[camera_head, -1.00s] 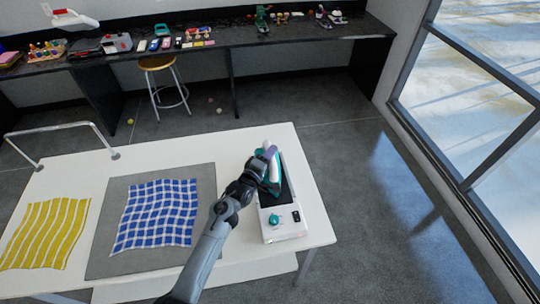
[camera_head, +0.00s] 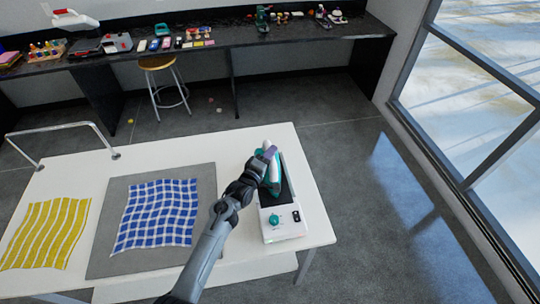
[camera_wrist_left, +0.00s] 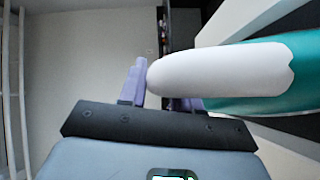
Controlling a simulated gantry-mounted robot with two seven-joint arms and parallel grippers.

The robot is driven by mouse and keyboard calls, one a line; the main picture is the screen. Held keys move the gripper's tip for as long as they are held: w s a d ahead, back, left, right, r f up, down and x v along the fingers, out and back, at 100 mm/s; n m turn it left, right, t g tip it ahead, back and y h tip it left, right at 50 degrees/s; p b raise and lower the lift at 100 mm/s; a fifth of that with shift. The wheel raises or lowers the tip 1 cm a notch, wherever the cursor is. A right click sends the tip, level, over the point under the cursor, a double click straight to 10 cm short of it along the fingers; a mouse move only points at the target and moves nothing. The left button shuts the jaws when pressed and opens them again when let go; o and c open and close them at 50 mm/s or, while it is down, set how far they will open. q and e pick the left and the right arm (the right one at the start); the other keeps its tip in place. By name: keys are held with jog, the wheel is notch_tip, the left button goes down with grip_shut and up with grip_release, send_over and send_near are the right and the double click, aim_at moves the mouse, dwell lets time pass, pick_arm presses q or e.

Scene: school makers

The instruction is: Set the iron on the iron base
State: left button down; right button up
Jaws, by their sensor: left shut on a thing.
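The iron (camera_head: 274,184), teal with a white handle, is at the left side of the black plate on the white iron base (camera_head: 284,228). The head view does not show clearly whether it rests on the plate or hangs just above it. The base has a teal knob at its near end. My left gripper (camera_head: 268,153) is shut on the iron's handle. In the left wrist view the white handle (camera_wrist_left: 220,70) lies between the purple fingers, and one finger is mostly hidden behind it. My right gripper is not in view.
The white table (camera_head: 185,150) also holds a grey mat (camera_head: 103,242) with a blue checked cloth (camera_head: 155,215) and a yellow striped cloth (camera_head: 45,232). A metal rail (camera_head: 60,128) stands at the far left. The base is near the table's right edge.

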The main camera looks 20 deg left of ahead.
pick_arm(q)
jog(key=shift+f+b, duration=0.4)
jog(key=shift+b, duration=0.05)
dwell(0.3)
jog(key=c, duration=1.1)
grip_release()
jog(key=shift+f, duration=0.3)
jog(key=shift+s+a+r+p, duration=0.1)
jog(key=shift+s+r+p, duration=0.2)
jog(key=shift+s+p, duration=0.5)
jog(key=s+p, duration=0.2)
jog(key=s, duration=0.1)
jog(key=s+a+p, duration=0.1)
jog(key=s+p, duration=0.5)
jog(key=shift+s+a+r, duration=0.1)
jog(key=shift+a+r, duration=0.15)
